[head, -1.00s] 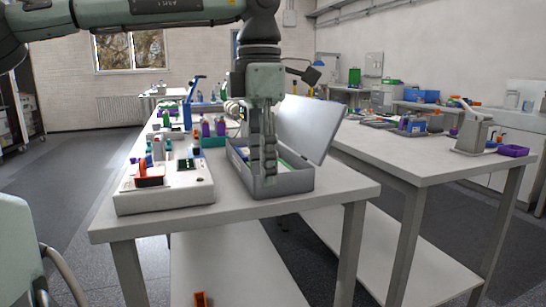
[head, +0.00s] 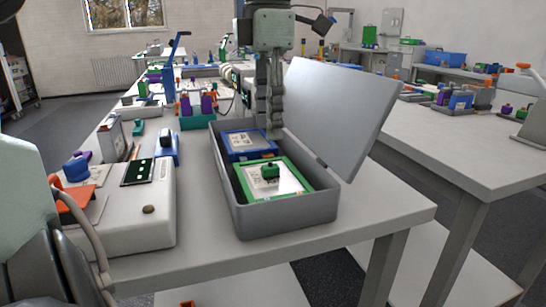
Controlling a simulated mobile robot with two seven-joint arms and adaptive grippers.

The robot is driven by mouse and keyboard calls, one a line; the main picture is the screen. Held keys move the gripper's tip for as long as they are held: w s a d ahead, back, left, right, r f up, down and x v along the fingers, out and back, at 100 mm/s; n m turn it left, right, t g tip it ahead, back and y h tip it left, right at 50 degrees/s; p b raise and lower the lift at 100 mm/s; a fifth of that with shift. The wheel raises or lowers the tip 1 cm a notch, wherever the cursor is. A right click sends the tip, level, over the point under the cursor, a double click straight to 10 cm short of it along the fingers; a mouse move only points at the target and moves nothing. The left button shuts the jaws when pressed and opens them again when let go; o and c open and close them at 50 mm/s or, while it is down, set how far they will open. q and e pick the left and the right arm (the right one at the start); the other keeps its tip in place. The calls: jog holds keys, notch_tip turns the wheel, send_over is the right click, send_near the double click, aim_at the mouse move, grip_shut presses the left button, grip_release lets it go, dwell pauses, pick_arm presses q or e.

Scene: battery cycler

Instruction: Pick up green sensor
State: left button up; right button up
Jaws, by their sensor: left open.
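A green sensor (head: 287,184), a flat plate with a green frame, a pale face and a small green knob, lies in the front part of an open grey case (head: 290,218). A similar blue-framed piece (head: 236,146) lies behind it in the same case. My left gripper (head: 271,128) points down over the back of the case, behind the green sensor's knob and apart from it. It is open and empty, seen nearly edge-on. My right gripper is not in view.
The case's raised lid (head: 340,110) leans back to the right, close to my left gripper. A white device (head: 130,215) with an orange handle and small parts stands left of the case. Purple bottles (head: 206,103) stand behind. The table (head: 385,212) is bare right of the case.

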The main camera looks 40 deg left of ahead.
aim_at(271, 166)
pick_arm(q)
jog(key=shift+w+a, duration=0.15)
jog(key=shift+f, duration=0.35)
notch_tip(271, 166, down, 7)
jog(key=shift+c, duration=0.4)
grip_shut()
